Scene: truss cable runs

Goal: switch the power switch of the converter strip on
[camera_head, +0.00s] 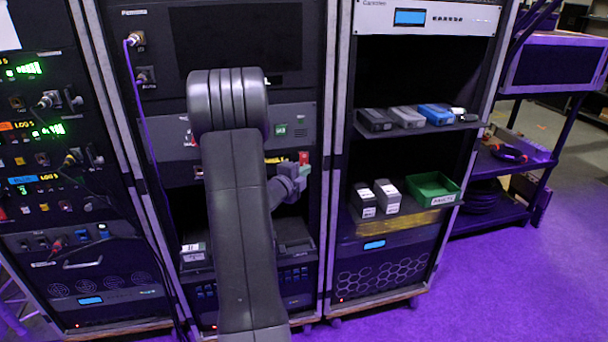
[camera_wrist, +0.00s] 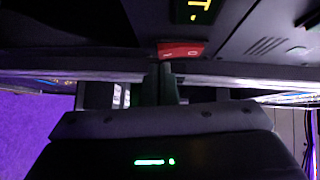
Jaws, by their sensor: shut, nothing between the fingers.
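The converter strip (camera_head: 300,119) is a dark panel across the middle rack, partly hidden behind my arm in the head view. Its red power switch (camera_head: 304,157) shows at the strip's lower right. In the wrist view the red switch (camera_wrist: 180,50) lies right at the fingertips, with a small pale mark on it; I cannot tell which way it is tipped. My gripper (camera_head: 303,168) is shut and empty, its tips just below the switch. The shut fingers (camera_wrist: 160,72) look very close to or touching the switch in the wrist view; I cannot tell which.
A lit yellow-green display (camera_wrist: 198,9) sits on the panel near the switch. The right rack has a shelf of small boxes (camera_head: 408,117) and a green bin (camera_head: 433,188). The left rack (camera_head: 62,180) carries cabled, lit units. Purple floor (camera_head: 500,260) is open at the right.

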